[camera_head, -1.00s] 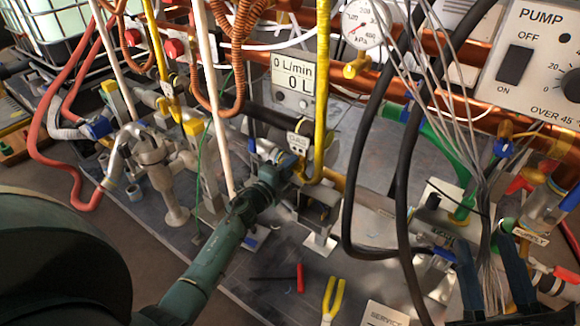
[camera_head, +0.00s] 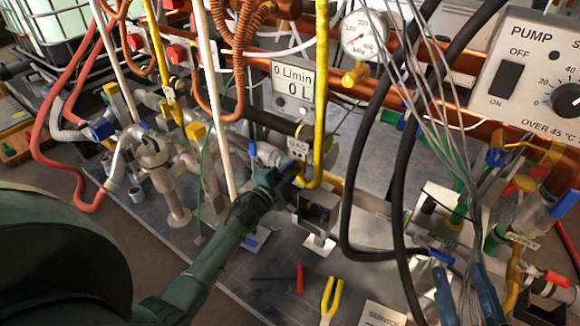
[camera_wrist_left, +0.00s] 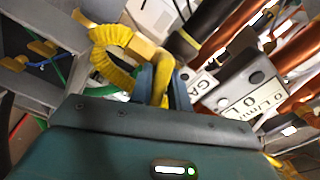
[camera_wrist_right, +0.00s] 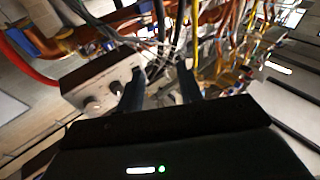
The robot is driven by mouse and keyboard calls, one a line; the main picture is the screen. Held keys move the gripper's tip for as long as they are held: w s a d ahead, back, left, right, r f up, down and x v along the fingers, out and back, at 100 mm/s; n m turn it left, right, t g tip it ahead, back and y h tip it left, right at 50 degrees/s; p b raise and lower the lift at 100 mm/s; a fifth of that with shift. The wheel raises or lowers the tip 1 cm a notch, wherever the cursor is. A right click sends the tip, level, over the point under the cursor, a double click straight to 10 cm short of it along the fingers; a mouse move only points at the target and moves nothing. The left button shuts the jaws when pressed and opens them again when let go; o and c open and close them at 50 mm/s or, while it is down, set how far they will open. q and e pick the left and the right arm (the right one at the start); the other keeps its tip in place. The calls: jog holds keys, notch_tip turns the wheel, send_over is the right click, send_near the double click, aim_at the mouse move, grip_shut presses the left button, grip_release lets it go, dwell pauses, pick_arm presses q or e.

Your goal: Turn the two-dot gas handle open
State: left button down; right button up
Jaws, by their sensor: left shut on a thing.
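A grey tag marked GAS (camera_head: 298,148) with dark dots hangs by a yellow pipe; its dots are too small to count surely. In the left wrist view the tag (camera_wrist_left: 203,84) is partly hidden. My left gripper (camera_head: 287,173) is beside and just below the tag. In its wrist view its fingers (camera_wrist_left: 163,78) are shut on a yellow handle (camera_wrist_left: 160,88), beside a ridged yellow hose (camera_wrist_left: 112,40). The arm and fingers mostly hide this handle in the head view. My right gripper (camera_head: 465,288) is open and empty at the lower right; it also shows in its wrist view (camera_wrist_right: 160,85).
Black hoses (camera_head: 347,200) and grey wires hang between my two grippers. A display reading 0 L (camera_head: 293,85) and a pressure gauge (camera_head: 365,36) are above. Yellow pliers (camera_head: 331,298) and a red-handled tool (camera_head: 300,278) lie on the plate. The pump box (camera_head: 530,85) is at upper right.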

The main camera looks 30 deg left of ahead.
pick_arm(q)
jog(key=n+p, duration=0.2)
jog(key=n, duration=0.2)
jog(key=shift+r+n, duration=0.1)
jog(key=shift+n, duration=0.2)
jog(key=n+p, duration=0.2)
jog(key=n, duration=0.2)
jog(key=shift+n+p, duration=0.35)
jog(key=shift+n, duration=1.55)
pick_arm(e)
jog(key=shift+s+d+r+n+h, duration=0.1)
jog(key=shift+s+d+n+h, duration=0.05)
jog(key=shift+d+n+h, duration=0.4)
pick_arm(q)
jog(key=c, duration=1.4)
grip_release()
jog(key=shift+c, duration=0.2)
pick_arm(e)
jog(key=shift+r, duration=0.1)
